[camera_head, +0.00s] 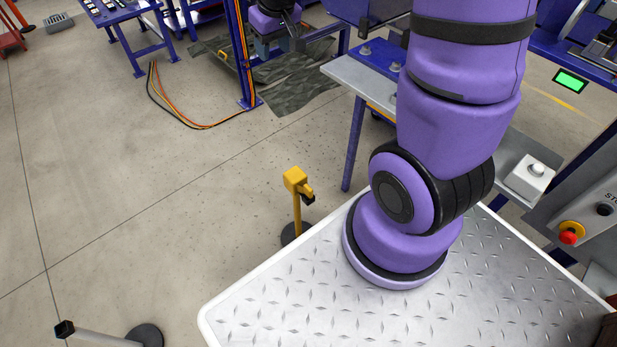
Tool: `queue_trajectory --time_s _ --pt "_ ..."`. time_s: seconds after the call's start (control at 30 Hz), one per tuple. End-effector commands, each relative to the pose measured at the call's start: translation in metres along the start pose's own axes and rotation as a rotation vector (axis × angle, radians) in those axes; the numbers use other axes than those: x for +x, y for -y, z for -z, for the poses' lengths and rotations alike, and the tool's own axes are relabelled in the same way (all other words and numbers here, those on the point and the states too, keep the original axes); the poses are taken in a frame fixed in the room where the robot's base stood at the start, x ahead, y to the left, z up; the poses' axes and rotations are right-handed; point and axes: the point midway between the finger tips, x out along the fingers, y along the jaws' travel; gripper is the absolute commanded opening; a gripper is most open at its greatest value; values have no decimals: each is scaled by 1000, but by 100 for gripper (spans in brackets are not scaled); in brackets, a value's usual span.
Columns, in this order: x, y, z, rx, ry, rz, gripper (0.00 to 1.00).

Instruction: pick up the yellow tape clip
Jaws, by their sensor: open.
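A yellow post (297,215) stands upright on a dark round foot on the floor, just beyond the left edge of my deck. Its yellow head (295,180) has a small black piece (308,198) on its right side. I cannot tell whether this head is the yellow tape clip; no separate yellow clip can be made out. My arm rises from the deck and leaves the top of the view. What looks like my gripper (290,38), small and dark below a purple link, shows at the top, far from the yellow post. Its fingers are hard to make out, and nothing is seen in it.
Cables (185,122) and a dark mat (290,82) lie on the floor. A grey-topped bench (362,76) stands behind my arm. The left floor is mostly clear.

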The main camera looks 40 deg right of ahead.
Motion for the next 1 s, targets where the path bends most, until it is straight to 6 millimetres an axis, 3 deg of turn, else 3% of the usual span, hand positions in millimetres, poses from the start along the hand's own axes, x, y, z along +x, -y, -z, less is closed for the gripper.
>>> queue_trajectory --time_s 0.03,0.27,0.47,0.77,1.0 --pt "22 -4 2 2 21 1 49" --pt "109 -21 5 5 70 1 49" --pt "188 -34 -8 9 114 3 49" --pt "306 -49 -57 16 180 6 49" --pt "388 -53 -116 19 229 8 49"
